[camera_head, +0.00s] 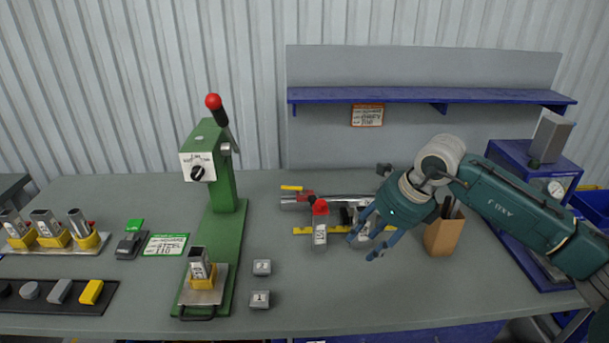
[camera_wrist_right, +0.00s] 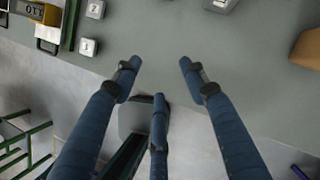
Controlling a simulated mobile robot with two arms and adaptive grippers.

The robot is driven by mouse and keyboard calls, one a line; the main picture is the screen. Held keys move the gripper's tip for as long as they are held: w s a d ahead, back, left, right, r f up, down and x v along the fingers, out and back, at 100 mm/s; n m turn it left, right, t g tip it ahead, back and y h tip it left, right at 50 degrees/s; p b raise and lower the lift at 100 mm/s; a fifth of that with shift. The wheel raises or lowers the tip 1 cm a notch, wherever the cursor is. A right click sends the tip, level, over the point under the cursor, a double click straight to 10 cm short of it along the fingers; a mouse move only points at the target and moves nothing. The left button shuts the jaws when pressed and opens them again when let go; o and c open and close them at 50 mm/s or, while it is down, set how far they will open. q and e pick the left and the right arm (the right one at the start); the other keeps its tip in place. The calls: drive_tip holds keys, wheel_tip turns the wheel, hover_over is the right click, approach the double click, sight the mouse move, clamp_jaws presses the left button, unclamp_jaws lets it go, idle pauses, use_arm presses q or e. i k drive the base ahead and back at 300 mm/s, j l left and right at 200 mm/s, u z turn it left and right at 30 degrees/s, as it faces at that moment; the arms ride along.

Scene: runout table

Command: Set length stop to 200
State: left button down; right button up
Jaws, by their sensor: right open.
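A yellow strip like a scale (camera_head: 303,231) lies on the table behind the red-capped bottle (camera_head: 320,226). A dark and silver part (camera_head: 347,215) sits near the strip beside my right gripper. I cannot tell for certain whether it is the length stop, and no scale numbers are readable. My right gripper (camera_head: 364,243) is in front of and partly over this part and the strip's right end, fingers spread and empty. In the right wrist view the gripper (camera_wrist_right: 156,80) is open, with nothing between its fingers, over the table's front edge. My left gripper is not in view.
A green press (camera_head: 228,240) stands left of centre, with two numbered grey blocks (camera_head: 262,267) (camera_head: 260,299) beside it. A brown holder (camera_head: 444,236) stands right of my gripper. A blue shelf (camera_head: 400,95) hangs behind. The front middle of the table (camera_head: 350,295) is clear.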

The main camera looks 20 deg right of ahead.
sight(310, 196)
drive_tip(key=i, duration=0.95)
